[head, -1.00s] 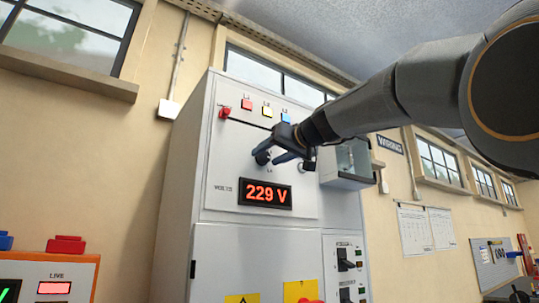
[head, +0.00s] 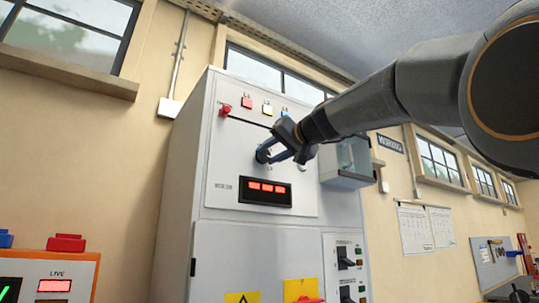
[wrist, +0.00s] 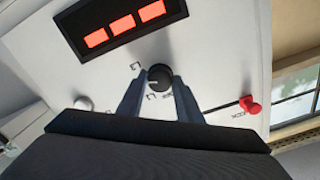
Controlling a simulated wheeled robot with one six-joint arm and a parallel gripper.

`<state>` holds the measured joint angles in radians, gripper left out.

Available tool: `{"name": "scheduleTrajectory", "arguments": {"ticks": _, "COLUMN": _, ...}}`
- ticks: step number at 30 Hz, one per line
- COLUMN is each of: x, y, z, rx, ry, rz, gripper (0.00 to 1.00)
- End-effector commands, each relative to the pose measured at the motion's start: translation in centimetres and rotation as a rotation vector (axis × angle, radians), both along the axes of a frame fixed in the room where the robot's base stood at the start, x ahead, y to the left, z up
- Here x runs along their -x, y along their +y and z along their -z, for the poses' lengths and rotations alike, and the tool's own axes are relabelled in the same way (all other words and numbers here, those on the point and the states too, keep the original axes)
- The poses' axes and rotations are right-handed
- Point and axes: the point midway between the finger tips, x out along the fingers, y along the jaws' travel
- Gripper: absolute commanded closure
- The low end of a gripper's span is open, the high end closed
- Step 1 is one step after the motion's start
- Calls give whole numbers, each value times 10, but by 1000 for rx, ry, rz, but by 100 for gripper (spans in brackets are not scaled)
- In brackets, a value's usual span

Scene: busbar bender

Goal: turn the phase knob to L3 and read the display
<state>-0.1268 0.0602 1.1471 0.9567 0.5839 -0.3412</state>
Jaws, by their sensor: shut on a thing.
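The phase knob (head: 262,156) is a small black round knob on the grey cabinet's front panel, above the display. It also shows in the wrist view (wrist: 159,77), between the two fingertips. My gripper (head: 272,155) is shut on it, with one finger on each side in the wrist view (wrist: 159,86). Small position labels surround the knob, too small and partly covered to read surely; I cannot tell which one it points to. The display (head: 265,191) shows three solid red blocks and no digits. The same blocks show in the wrist view (wrist: 124,27).
Red (head: 246,103), yellow (head: 267,109) and blue lamps sit above the knob. A red-ended handle (head: 225,111) is at the panel's upper left. A grey box (head: 346,163) juts out to the right. An orange-framed unit (head: 55,285) stands lower left.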

Motion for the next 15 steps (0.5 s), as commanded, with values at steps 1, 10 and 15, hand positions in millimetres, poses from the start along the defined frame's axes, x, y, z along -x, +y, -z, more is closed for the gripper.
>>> {"name": "scheduleTrajectory", "arguments": {"ticks": 1, "x": 0, "y": 0, "z": 0, "rx": -34, "ry": 22, "rz": 1, "gripper": 90}}
{"name": "scheduleTrajectory", "arguments": {"ticks": 10, "x": 0, "y": 0, "z": -1, "rx": -230, "ry": 155, "rz": 0, "gripper": 90}}
{"name": "scheduleTrajectory", "arguments": {"ticks": 15, "x": 1, "y": 0, "z": -1, "rx": -310, "ry": 208, "rz": 1, "gripper": 90}}
